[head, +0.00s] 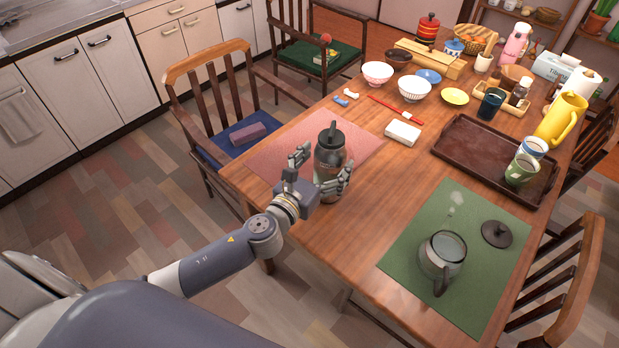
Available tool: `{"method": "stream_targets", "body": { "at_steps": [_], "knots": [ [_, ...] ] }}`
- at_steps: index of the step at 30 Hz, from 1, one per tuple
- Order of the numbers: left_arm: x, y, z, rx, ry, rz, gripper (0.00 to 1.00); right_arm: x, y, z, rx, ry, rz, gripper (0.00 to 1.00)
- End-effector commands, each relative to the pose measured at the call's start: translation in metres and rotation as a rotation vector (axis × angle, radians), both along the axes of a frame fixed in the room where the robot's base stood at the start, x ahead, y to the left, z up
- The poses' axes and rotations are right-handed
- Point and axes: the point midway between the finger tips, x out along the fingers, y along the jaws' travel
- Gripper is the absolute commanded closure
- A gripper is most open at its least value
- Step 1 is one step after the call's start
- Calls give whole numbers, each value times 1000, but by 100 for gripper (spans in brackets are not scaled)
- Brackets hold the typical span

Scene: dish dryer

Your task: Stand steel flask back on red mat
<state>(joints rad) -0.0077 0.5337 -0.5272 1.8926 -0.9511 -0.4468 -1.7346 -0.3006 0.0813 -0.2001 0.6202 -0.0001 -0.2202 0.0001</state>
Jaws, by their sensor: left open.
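The fingers and hand hide part of the flask's lower half. I cannot tell whether its base is fully on the mat or partly on bare wood. My right gripper is not in view.
Bare wood lies between the two mats.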

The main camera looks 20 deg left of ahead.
Motion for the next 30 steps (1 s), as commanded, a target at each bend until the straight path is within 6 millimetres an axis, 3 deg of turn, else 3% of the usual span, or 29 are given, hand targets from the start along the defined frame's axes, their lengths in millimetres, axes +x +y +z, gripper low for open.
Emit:
{"method": "stream_targets", "body": {
  "at_steps": [6,15,21,30],
  "knots": [
    [-43,7,1,0,4,-2,17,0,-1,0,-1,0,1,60],
    [-86,15,3,0,1,0,17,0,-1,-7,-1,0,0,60],
    [-96,16,5,-1,-1,0,17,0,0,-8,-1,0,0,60],
    [-97,17,6,-1,-1,0,17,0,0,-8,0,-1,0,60]
  ]
}}
